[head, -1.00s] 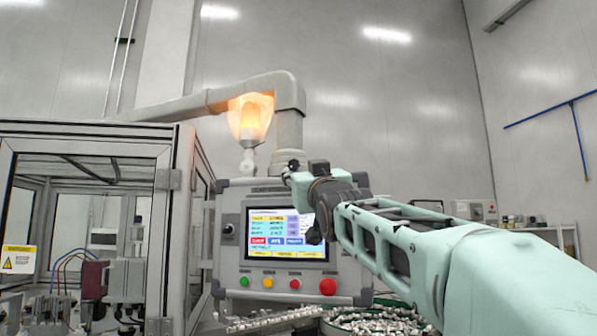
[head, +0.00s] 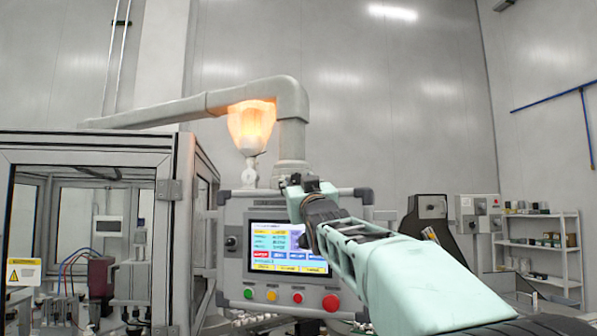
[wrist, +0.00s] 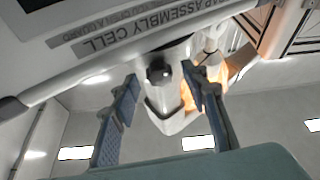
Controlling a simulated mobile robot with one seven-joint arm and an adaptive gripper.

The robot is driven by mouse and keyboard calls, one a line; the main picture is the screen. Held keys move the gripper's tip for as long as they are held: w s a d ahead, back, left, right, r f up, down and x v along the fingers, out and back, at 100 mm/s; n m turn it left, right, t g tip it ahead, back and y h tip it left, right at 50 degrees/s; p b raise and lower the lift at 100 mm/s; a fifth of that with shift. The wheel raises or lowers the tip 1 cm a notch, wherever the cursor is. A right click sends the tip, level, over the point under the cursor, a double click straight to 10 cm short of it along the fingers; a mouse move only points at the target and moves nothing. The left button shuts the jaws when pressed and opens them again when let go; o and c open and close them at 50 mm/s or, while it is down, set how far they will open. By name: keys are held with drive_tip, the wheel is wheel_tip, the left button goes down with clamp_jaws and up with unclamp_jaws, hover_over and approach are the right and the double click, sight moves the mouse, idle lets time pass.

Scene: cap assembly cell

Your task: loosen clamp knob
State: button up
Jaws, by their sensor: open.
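The clamp knob (wrist: 158,73), small, dark and round, sits on a pale clamp where the control panel meets its support arm. In the wrist view it appears between the two blue-grey fingers of my gripper (wrist: 160,76). The fingers are open, one on either side, with visible gaps to the knob; how deep the knob sits between them is hard to tell. In the head view my gripper (head: 297,183) is at the top edge of the control panel (head: 236,262), and I cannot make out the knob there.
An orange lamp (head: 251,127) glows beside the pipe-like support arm (head: 292,104). A glazed machine enclosure (head: 90,142) stands at left. The panel has coloured buttons and a red stop button (head: 331,302). Shelves (head: 540,244) stand at back right.

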drive_tip(key=shift+w+r, duration=0.1)
drive_tip(key=shift+w, duration=0.2)
drive_tip(key=shift+c, duration=0.6)
clamp_jaws()
drive_tip(key=shift+d+r+n+y+p, duration=0.15)
drive_tip(key=shift+n+y+p, duration=0.3)
drive_tip(key=shift+n, duration=0.55)
drive_tip(key=shift+y, duration=0.35)
drive_tip(key=shift+o, duration=0.6)
unclamp_jaws()
drive_tip(key=shift+s, duration=0.1)
